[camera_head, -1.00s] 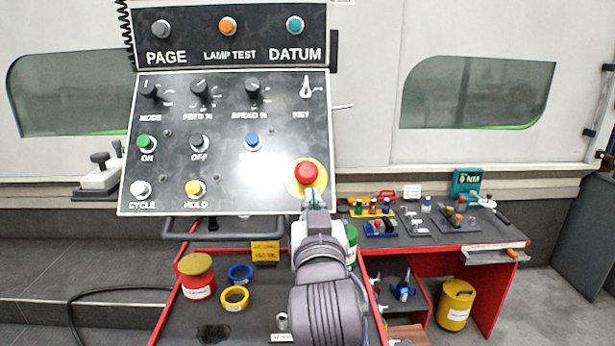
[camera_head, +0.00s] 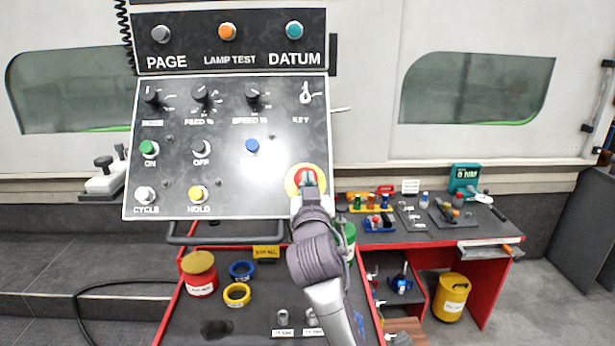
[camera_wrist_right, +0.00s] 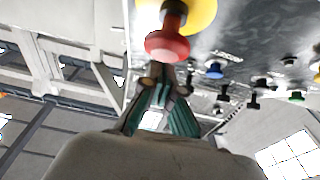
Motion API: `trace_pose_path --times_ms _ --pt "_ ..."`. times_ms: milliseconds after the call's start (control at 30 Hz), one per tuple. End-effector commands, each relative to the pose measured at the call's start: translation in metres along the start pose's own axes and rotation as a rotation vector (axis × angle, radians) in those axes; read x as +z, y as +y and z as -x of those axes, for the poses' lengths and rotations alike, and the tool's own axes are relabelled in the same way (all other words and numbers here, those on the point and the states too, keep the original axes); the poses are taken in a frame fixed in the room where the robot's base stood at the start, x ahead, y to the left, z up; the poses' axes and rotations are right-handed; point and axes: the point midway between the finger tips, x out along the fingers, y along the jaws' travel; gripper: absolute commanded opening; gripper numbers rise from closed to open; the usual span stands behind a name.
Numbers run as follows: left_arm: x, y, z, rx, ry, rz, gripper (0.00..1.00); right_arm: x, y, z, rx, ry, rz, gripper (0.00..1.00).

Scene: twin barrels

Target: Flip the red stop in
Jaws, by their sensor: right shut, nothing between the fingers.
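The red stop is a red mushroom button (camera_head: 298,175) on a yellow round plate (camera_head: 291,187) at the lower right of the dark control panel (camera_head: 180,125). In the wrist view the red stop (camera_wrist_right: 167,46) stands out from its yellow base at the top. My right gripper (camera_head: 308,179) is in front of the button in the head view and partly hides it. In the wrist view its fingers (camera_wrist_right: 161,76) are together, with their tips close to the button's face. I cannot tell whether they touch it. My left gripper is not in view.
Other knobs, a key switch and coloured buttons such as the blue one (camera_head: 252,146) share the panel. A handle bar (camera_head: 215,239) runs below it. Under that is a bench with a red can (camera_head: 200,278) and rings. A second bench (camera_head: 430,236) holds small parts.

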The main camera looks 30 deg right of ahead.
Motion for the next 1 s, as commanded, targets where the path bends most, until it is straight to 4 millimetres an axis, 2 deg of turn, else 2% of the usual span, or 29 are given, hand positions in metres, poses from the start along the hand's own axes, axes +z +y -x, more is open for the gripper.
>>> trace_pose_path --times_ms 200,467,667,1000 --pt "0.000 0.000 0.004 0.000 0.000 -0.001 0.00 0.008 0.000 -0.007 -0.001 0.000 0.001 0.00" --pt "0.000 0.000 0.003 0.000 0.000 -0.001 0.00 0.008 0.000 -0.006 -0.001 0.000 0.000 0.00" --pt "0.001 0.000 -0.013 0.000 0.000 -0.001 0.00 0.024 0.000 -0.018 0.001 -0.001 -0.002 0.00" --pt "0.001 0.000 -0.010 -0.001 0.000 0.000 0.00 0.023 0.000 -0.021 0.000 -0.004 0.001 0.00"
